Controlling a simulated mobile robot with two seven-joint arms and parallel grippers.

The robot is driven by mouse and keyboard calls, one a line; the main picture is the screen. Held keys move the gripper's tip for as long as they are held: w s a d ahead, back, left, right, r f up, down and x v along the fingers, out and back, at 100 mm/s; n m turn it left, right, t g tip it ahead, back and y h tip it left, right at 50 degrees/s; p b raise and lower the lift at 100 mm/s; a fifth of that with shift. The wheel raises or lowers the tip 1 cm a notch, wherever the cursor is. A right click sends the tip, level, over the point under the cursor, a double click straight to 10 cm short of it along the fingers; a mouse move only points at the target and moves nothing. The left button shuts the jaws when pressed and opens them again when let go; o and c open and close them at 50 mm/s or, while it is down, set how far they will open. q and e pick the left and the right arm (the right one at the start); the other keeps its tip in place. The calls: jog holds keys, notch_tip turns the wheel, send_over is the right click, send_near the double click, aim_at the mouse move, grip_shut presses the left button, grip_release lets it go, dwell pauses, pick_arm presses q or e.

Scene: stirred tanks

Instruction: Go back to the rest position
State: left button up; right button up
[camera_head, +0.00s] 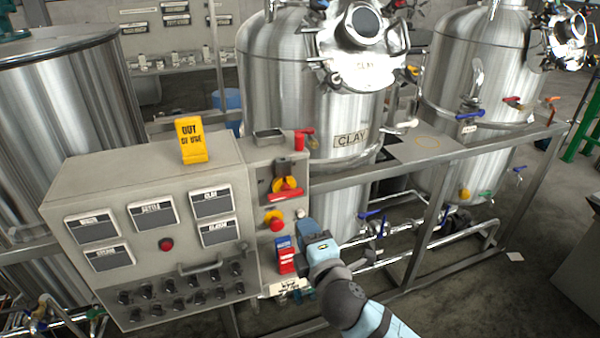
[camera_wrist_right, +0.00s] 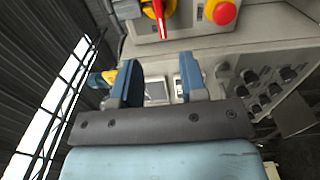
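My right gripper (camera_head: 306,242) is at the lower middle of the head view, in front of the right side of the grey control panel (camera_head: 110,190). In the right wrist view its two blue fingers (camera_wrist_right: 160,82) stand apart with nothing held between them. A small pale switch box shows beyond the gap. In the head view a blue and red switch plate (camera_head: 285,256) is just left of the gripper; I cannot tell whether they touch. My left gripper is not in view.
The panel has a yellow sign (camera_head: 191,140) on top, a red-yellow rotary switch (camera_head: 286,189) and a red button (camera_head: 273,220). Steel tanks stand behind, one labelled CLAY (camera_head: 352,139). A pipe frame (camera_head: 440,215) runs right of my arm.

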jog(key=s+d+f+m+g, duration=0.2)
jog(key=s+d+f+m, duration=0.3)
jog(key=s+f, duration=0.3)
jog(key=s+d+f+m+g+h, duration=0.1)
jog(key=s+d+f+m+g, duration=0.1)
jog(key=s+d+f+m, duration=0.3)
jog(key=s+d+f+m+g+h+p, duration=0.1)
jog(key=s+d+f+m+g, duration=0.1)
jog(key=s+d+f+m, duration=0.4)
jog(key=s+f+m, duration=0.2)
jog(key=s+f, duration=0.3)
jog(key=f, duration=0.2)
jog(key=shift+s+m, duration=0.25)
jog(key=shift+m, duration=0.15)
jog(key=shift+w, duration=0.1)
jog(key=shift+c, duration=0.3)
